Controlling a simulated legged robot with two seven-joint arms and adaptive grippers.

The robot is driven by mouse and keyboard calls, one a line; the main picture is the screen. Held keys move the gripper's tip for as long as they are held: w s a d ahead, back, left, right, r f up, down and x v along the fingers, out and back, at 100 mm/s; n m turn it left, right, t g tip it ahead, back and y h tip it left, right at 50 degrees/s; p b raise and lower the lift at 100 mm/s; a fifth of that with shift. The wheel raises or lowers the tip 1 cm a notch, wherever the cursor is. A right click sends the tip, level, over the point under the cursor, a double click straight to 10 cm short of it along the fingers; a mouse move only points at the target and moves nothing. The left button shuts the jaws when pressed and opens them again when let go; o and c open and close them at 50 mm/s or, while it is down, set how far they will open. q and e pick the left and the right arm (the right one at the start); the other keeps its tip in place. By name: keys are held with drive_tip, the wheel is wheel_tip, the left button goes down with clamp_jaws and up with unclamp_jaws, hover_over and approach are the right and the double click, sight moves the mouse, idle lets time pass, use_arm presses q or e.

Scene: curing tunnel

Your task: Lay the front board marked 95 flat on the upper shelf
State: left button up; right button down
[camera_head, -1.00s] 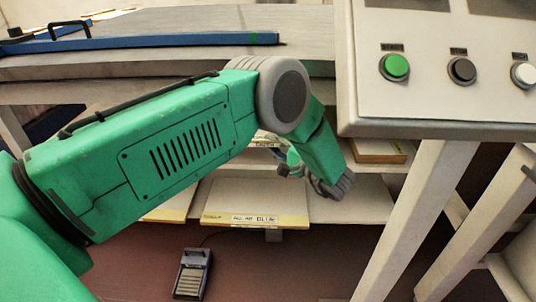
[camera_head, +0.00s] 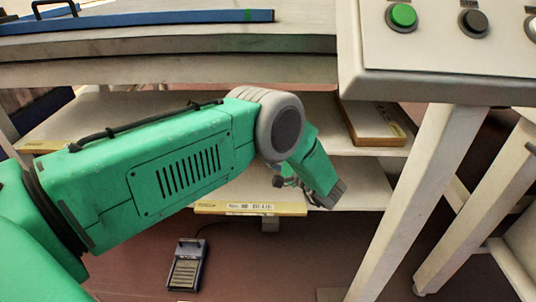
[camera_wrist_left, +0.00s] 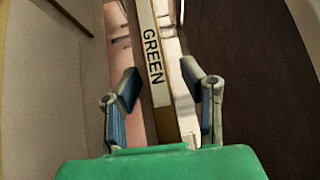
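A board (camera_head: 235,209) with a yellow front edge lies on the lower shelf (camera_head: 365,190) in the head view. Its label ends in what looks like BLUE; its number is too small to read. In the left wrist view a board edge labelled GREEN (camera_wrist_left: 154,55) runs between the fingers of my left gripper (camera_wrist_left: 160,84). These fingers are apart, and I see no grip on the board. In the head view the gripper is mostly hidden by my arm. The upper shelf (camera_head: 325,122) is partly visible. My right gripper is not in view.
A brown board (camera_head: 370,128) lies at the right of the upper shelf, and a yellow-edged board (camera_head: 40,146) at its left. A control panel (camera_head: 440,65) overhangs the right side. A foot pedal (camera_head: 187,266) is on the floor. White legs (camera_head: 420,190) stand at right.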

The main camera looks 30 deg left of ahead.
use_arm(q)
drive_tip(key=s+d+p, duration=0.1)
drive_tip(key=d, duration=0.7)
drive_tip(key=s+a+f+m+t+h, duration=0.2)
drive_tip(key=s+f+m+t+h, duration=0.4)
drive_tip(key=s+f+h, duration=0.6)
drive_tip(key=s+d+f+n+g+h, duration=0.1)
drive_tip(key=s+n+g+h, duration=0.2)
drive_tip(key=s, duration=1)
drive_tip(key=s+d+f+n+g+h, duration=0.1)
drive_tip(key=s+d+n+g+h, duration=0.1)
drive_tip(key=s, duration=1.1)
drive_tip(key=n+g+h, duration=0.1)
drive_tip(key=n+g, duration=0.1)
drive_tip(key=g, duration=0.1)
drive_tip(key=shift+s+f+g, duration=0.2)
drive_tip(key=shift+s+g, duration=0.1)
drive_tip(key=shift+d, duration=0.1)
wheel_tip(320, 180, up, 16)
drive_tip(key=p, duration=1.7)
drive_tip(key=shift+w+r, duration=0.15)
drive_tip(key=shift+r, duration=0.05)
